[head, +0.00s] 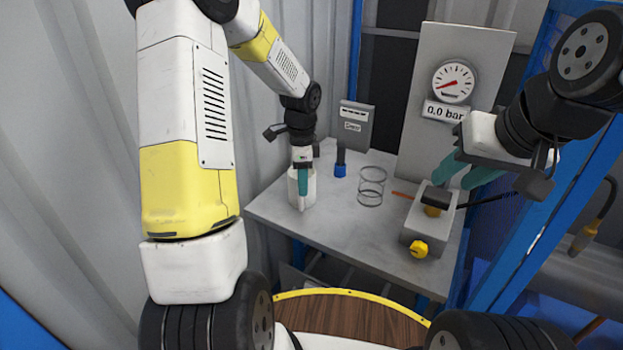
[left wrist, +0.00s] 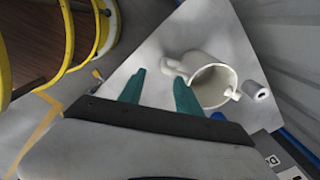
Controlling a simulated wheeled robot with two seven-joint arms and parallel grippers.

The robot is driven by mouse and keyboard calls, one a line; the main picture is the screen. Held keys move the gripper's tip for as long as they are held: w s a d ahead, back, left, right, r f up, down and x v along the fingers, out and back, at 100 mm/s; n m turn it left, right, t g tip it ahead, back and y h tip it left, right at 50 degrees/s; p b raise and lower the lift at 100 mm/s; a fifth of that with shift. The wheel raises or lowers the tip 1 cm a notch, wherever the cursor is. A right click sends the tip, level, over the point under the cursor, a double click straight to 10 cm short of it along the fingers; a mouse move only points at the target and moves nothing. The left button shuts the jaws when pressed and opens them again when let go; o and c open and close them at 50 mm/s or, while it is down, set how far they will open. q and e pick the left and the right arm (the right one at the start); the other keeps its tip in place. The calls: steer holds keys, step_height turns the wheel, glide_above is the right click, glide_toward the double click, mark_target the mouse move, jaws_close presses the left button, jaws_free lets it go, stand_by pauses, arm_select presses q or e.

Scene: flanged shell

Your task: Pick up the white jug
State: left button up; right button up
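The white jug (head: 311,190) stands upright near the left edge of the grey table in the head view. In the left wrist view the jug (left wrist: 211,85) shows its open mouth, a spout on the right and its handle on the left. My left gripper (head: 303,190) points down at the jug and partly covers it in the head view. In the left wrist view its teal fingers (left wrist: 159,76) are apart, with the jug's handle just beyond the tips and nothing between them. My right gripper (head: 462,180) has its teal fingers spread above a grey block device with a black lever.
A clear glass cylinder (head: 371,187) stands mid-table. The grey device with a yellow knob (head: 419,248) is on the right. A gauge panel (head: 455,82) and a grey box on a blue-based post (head: 356,126) stand behind. The table's front middle is clear.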

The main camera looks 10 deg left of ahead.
mark_target(302, 212)
arm_select(q)
steer(key=shift+m, duration=0.5)
steer(key=f, duration=1)
steer(key=shift+w+a+f, duration=0.2)
steer(key=shift+w+a, duration=0.05)
steer(key=shift+w, duration=0.15)
jaws_close()
steer(key=shift+w, duration=0.1)
stand_by(0.3)
